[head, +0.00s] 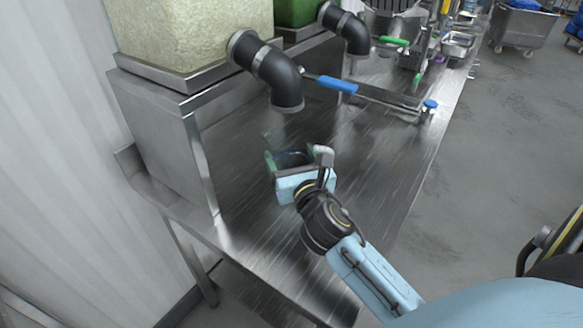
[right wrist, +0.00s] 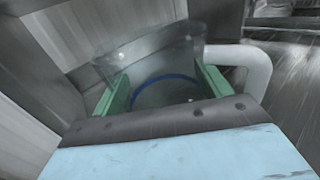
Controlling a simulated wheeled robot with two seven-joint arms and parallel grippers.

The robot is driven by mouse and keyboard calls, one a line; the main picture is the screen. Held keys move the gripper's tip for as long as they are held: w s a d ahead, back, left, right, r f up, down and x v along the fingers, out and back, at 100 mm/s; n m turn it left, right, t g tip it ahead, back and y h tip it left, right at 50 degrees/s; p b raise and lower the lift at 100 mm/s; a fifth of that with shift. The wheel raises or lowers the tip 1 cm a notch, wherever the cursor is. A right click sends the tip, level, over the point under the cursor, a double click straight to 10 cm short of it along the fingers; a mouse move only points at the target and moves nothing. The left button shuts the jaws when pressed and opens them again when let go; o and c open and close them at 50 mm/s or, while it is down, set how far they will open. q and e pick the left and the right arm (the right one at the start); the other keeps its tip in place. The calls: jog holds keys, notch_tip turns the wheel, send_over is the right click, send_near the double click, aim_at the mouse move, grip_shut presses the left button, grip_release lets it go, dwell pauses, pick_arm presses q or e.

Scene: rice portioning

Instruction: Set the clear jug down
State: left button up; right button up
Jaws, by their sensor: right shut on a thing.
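The clear jug (right wrist: 150,62) shows in the right wrist view as a transparent vessel with a blue ring low down and a pale handle (right wrist: 258,70) on its right. My right gripper (right wrist: 160,95) has its green fingers on either side of the jug and is shut on it. In the head view the right gripper (head: 290,160) is over the steel counter (head: 350,160), in front of the nearer black spout. The jug is hard to make out there, and I cannot tell whether its base touches the counter. My left gripper is not in view.
A rice-filled dispenser (head: 185,30) with a black elbow spout (head: 278,78) stands on a steel stand (head: 160,130) at left. A second spout (head: 346,30) is behind it. A blue-handled lever (head: 332,84) reaches out between them. The counter to the right of the gripper is clear.

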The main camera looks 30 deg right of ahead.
jog(key=shift+w+f+b, duration=0.15)
jog(key=shift+f+b, duration=0.75)
jog(key=shift+f, duration=0.9)
jog(key=o, duration=0.6)
jog(key=shift+f, duration=0.15)
jog(key=o, duration=0.4)
jog(key=shift+o, duration=0.2)
